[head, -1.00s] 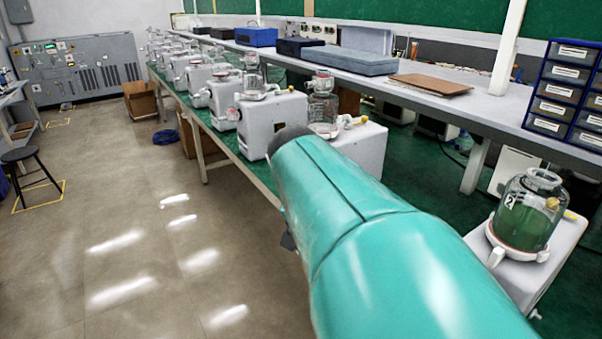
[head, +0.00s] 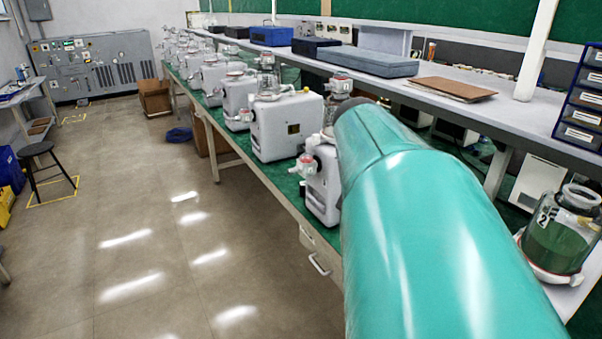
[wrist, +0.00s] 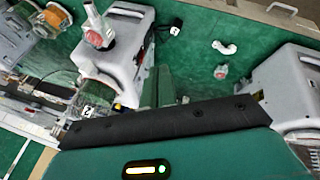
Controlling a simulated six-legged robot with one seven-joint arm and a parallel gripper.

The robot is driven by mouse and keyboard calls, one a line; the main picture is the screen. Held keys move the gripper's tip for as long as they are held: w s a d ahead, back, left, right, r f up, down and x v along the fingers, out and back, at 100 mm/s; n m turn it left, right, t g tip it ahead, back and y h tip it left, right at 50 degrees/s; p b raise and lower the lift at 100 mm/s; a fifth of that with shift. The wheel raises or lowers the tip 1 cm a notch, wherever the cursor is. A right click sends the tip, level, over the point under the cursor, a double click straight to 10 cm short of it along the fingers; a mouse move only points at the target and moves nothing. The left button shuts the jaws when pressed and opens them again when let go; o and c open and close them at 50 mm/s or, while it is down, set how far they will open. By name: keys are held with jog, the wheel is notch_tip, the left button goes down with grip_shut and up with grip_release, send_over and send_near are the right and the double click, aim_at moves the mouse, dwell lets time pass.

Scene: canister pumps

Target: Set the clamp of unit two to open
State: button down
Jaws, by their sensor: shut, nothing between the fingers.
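A glass jar marked 2 (head: 556,240), with green showing through it, stands in a white holder at the right edge of the head view. In the wrist view a grey-white pump body (wrist: 115,60) with a red-and-white fitting (wrist: 97,36) is at upper left. A small label reading 2 (wrist: 88,112) and a small yellow part (wrist: 117,106) lie below it. I cannot tell whether the yellow part is the clamp, or its setting. My gripper (wrist: 160,120) shows as a teal body with a black front edge, close to the pump. It is shut and empty. In the head view my arm hides it.
Another grey-white pump (wrist: 283,85) stands at right in the wrist view, with small loose-looking fittings (wrist: 222,60) between on the green bench. Several pumps (head: 285,125) line the bench in the head view. A shelf (head: 460,95) runs behind.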

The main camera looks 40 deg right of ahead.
jog(key=s+d+r+m+g, duration=0.3)
jog(key=s+d+r+m, duration=0.15)
jog(key=s+d, duration=0.35)
jog(key=s+d+f, duration=0.2)
jog(key=s+f, duration=0.6)
jog(key=s, duration=0.1)
jog(key=shift+d+f+m+y, duration=0.2)
jog(key=shift+d+m+y, duration=0.1)
jog(key=shift+m, duration=0.05)
jog(key=shift+s, duration=0.1)
